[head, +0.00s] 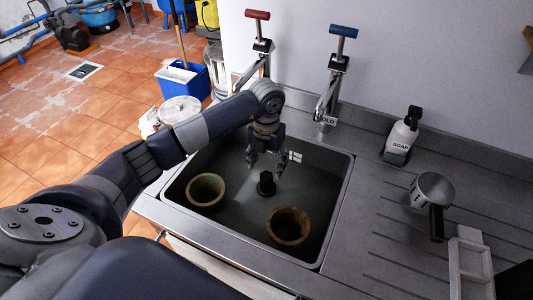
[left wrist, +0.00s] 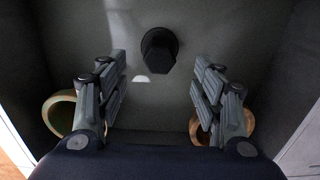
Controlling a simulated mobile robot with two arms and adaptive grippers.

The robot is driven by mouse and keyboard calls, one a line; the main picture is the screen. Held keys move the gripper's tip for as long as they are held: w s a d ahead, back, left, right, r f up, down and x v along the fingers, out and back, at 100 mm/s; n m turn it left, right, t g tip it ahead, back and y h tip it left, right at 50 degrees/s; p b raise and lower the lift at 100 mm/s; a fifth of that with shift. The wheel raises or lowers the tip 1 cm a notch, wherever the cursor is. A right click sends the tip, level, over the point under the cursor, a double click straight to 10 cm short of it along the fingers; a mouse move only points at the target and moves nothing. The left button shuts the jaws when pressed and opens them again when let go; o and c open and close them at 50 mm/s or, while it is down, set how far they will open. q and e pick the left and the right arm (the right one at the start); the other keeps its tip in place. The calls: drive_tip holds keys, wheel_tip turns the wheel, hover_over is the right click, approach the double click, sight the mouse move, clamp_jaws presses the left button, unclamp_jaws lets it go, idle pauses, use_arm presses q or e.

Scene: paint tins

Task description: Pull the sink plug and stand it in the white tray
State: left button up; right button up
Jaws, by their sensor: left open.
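The black sink plug (head: 266,184) stands on the floor of the grey sink (head: 340,190), between two pots. In the left wrist view the plug (left wrist: 159,50) shows ahead of the fingers, near the top middle. My left gripper (head: 266,163) is open and empty above the plug and a little behind it in the head view. Its two fingers (left wrist: 162,80) are spread wide in the left wrist view, with the plug apart from them. The white tray (head: 470,265) lies on the drainer at the right edge, partly cut off.
A greenish pot (head: 206,190) and a brown pot (head: 288,226) stand in the sink to either side of the plug. Red-handled and blue-handled taps (head: 328,90) rise behind the sink. A soap bottle (head: 402,135) and a metal mug (head: 433,190) stand right of it.

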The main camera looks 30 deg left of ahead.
sight(266, 175)
use_arm(q)
wheel_tip(266, 175, down, 5)
drive_tip(key=shift+f+p, duration=0.2)
drive_tip(key=shift+p, duration=0.25)
drive_tip(key=shift+f, duration=0.6)
drive_tip(key=c, duration=1.3)
drive_tip(key=shift+r+p, duration=1.1)
drive_tip(key=shift+r, duration=0.45)
drive_tip(key=shift+c, duration=0.2)
drive_tip(key=shift+r, duration=0.2)
drive_tip(key=shift+r+p, duration=1.45)
drive_tip(key=shift+r, duration=0.45)
